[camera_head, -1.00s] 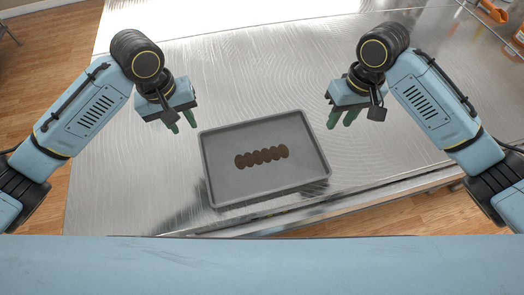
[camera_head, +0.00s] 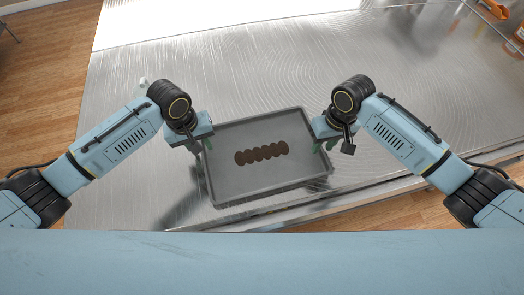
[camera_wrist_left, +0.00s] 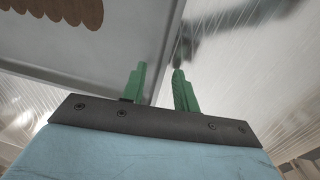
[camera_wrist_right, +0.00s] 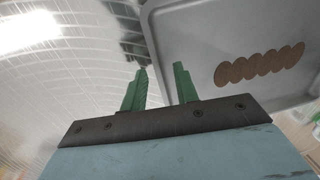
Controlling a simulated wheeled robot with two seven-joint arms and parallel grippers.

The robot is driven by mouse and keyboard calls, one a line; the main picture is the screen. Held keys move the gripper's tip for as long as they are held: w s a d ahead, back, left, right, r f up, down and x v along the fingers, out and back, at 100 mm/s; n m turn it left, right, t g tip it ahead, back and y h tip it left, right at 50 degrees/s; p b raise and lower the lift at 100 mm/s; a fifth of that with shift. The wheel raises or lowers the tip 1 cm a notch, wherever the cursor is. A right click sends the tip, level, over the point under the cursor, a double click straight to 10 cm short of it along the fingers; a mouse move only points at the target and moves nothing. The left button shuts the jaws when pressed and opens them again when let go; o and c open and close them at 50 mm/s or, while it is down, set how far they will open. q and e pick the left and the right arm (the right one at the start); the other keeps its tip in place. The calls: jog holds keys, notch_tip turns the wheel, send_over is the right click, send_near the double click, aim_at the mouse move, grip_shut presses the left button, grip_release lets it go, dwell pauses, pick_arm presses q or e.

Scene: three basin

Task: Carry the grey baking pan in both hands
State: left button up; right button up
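The grey baking pan (camera_head: 232,188) lies on the metal table, slightly turned, with a row of brown round pieces (camera_head: 262,153) in its middle. My left gripper (camera_head: 201,146) is at the pan's left rim. In the left wrist view its green fingers (camera_wrist_left: 160,88) are apart, one on each side of the rim (camera_wrist_left: 166,50). My right gripper (camera_head: 324,146) is at the right rim, near the far right corner. In the right wrist view its fingers (camera_wrist_right: 159,88) are apart with the rim (camera_wrist_right: 153,45) between them. Whether any finger touches the pan cannot be told.
The shiny metal table (camera_head: 260,60) is clear behind the pan. Its front edge runs just in front of the pan. An orange item (camera_head: 494,8) and a jar (camera_head: 519,38) stand at the far right. A small white item (camera_head: 143,83) lies at the left.

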pick_arm(q)
jog(key=shift+f, duration=0.4)
pick_arm(e)
jog(key=shift+f, duration=0.4)
pick_arm(q)
grip_shut()
pick_arm(e)
grip_shut()
jog(key=shift+r, duration=0.1)
